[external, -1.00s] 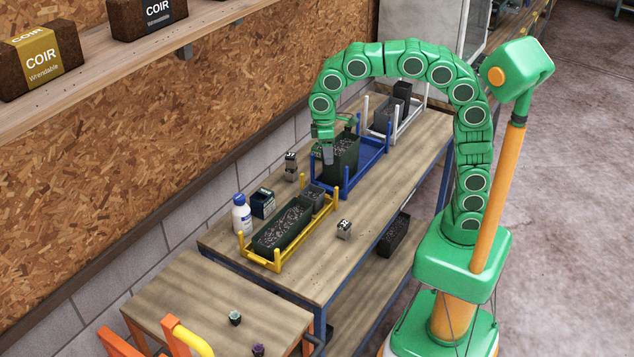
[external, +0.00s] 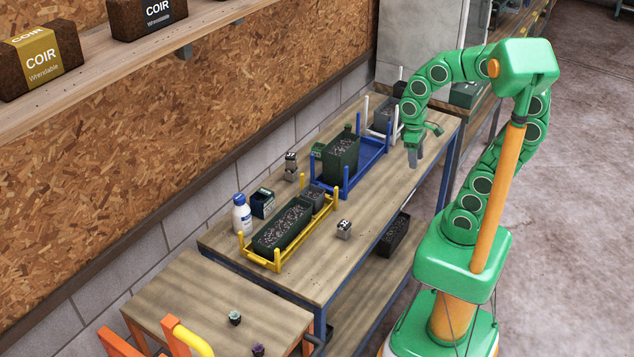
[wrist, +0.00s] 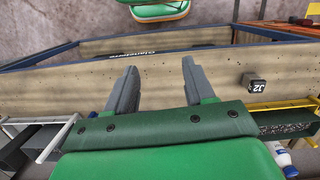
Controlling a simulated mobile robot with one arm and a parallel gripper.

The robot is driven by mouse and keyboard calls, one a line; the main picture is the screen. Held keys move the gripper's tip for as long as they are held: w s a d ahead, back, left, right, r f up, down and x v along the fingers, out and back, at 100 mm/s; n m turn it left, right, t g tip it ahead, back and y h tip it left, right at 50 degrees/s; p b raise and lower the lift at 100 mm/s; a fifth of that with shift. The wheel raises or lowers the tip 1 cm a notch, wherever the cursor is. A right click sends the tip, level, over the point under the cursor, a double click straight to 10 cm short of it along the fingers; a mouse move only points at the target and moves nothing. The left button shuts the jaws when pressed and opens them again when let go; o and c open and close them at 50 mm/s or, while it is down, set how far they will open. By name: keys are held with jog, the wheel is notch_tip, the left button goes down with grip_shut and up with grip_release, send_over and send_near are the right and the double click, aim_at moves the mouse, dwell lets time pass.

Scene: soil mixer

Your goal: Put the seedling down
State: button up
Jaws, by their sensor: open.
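My gripper (external: 415,157) is open, above the right edge of the bench near the white rack. In the wrist view its two grey fingers (wrist: 158,85) are apart with only bench top visible between them. No seedling shows in the jaws. A dark green planter of soil (external: 341,160) stands in the blue rack (external: 374,158), left of my gripper and apart from it. I cannot tell which plant is the task's seedling.
A yellow rack (external: 262,262) holds a long soil planter (external: 283,226). A white bottle (external: 241,216) and a dark box (external: 262,203) stand beside it. A small numbered cube (external: 344,229) sits on the bench. A white rack (external: 399,132) is at the back. Bench top near the right edge is clear.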

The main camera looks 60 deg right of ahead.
jog(key=shift+m, duration=0.4)
jog(key=shift+s+d+f, duration=0.25)
jog(key=shift+s, duration=0.45)
jog(key=shift+s+d+f, duration=0.2)
jog(key=shift+s+f, duration=0.05)
jog(key=shift+s, duration=0.45)
jog(key=shift+s+d+f, duration=0.25)
jog(key=shift+s, duration=0.45)
